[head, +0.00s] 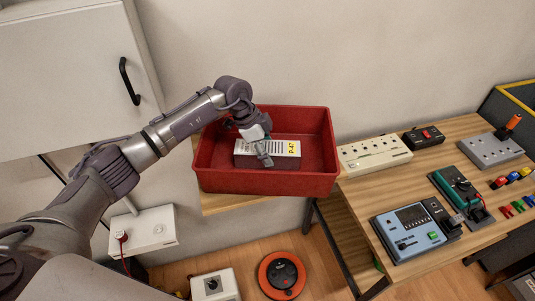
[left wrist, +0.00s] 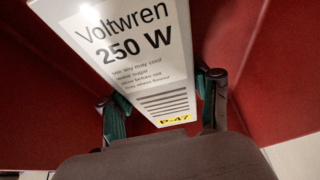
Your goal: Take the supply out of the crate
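The supply is a white box (head: 285,148) with a grille and a yellow P-47 label, lying in the red crate (head: 318,180). In the left wrist view the supply (left wrist: 150,50) shows the print "Voltwren 250 W". My left gripper (head: 261,150) reaches down into the crate over the middle of the supply. In the left wrist view its fingers (left wrist: 162,105) stand spread on either side of the supply, with a narrow gap at the left finger and the right finger close to the side. My right gripper is not in view.
A white cabinet (head: 70,70) is at the left. A cable reel (head: 282,275) lies on the floor.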

